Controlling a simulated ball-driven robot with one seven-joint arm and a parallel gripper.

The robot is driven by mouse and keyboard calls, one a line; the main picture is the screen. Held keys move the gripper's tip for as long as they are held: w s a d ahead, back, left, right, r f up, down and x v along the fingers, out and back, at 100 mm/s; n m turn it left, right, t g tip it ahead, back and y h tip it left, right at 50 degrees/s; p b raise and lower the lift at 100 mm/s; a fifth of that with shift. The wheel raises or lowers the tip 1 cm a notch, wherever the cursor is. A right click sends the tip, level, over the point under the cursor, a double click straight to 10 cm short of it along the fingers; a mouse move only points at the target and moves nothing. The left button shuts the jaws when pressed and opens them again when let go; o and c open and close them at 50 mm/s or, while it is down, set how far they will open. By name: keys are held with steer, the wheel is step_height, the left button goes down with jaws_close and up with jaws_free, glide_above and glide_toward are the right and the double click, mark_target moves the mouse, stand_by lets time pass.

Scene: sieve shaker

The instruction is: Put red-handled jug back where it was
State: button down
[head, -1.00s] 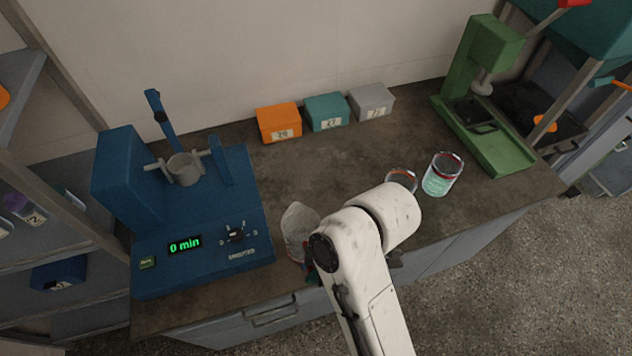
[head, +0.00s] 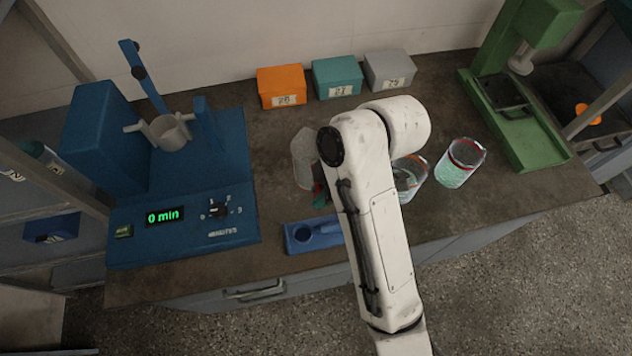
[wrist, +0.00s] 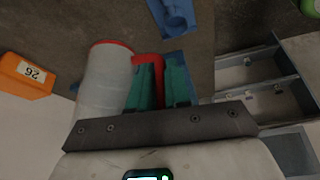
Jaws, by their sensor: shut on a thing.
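The red-handled jug (head: 304,158) is a pale, translucent vessel, tilted, over the counter between the blue shaker and my arm. In the wrist view the jug (wrist: 104,82) shows its red rim and red handle. My gripper (wrist: 163,82) has teal fingers shut on the red handle. In the head view my arm hides most of the gripper; only a bit of red and teal shows beside the jug. Whether the jug touches the counter cannot be told.
A blue holder (head: 303,237) with a round recess lies at the counter's front edge. The blue shaker (head: 185,190) reads 0 min. Two glass beakers (head: 460,164) stand right of my arm. Orange (head: 281,86), teal (head: 337,77) and grey (head: 389,69) boxes line the wall. A green press (head: 520,125) stands right.

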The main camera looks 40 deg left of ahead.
steer(key=w+a+f, duration=0.2)
steer(key=f, duration=0.1)
steer(key=w+a+f+b, duration=0.1)
steer(key=w+a+f, duration=0.2)
steer(key=shift+a, duration=0.15)
steer(key=shift+w+a+f, duration=0.25)
steer(key=shift+a+f, duration=0.05)
steer(key=shift+f, duration=1.9)
steer(key=shift+f, duration=0.15)
steer(key=c, duration=1.1)
jaws_free()
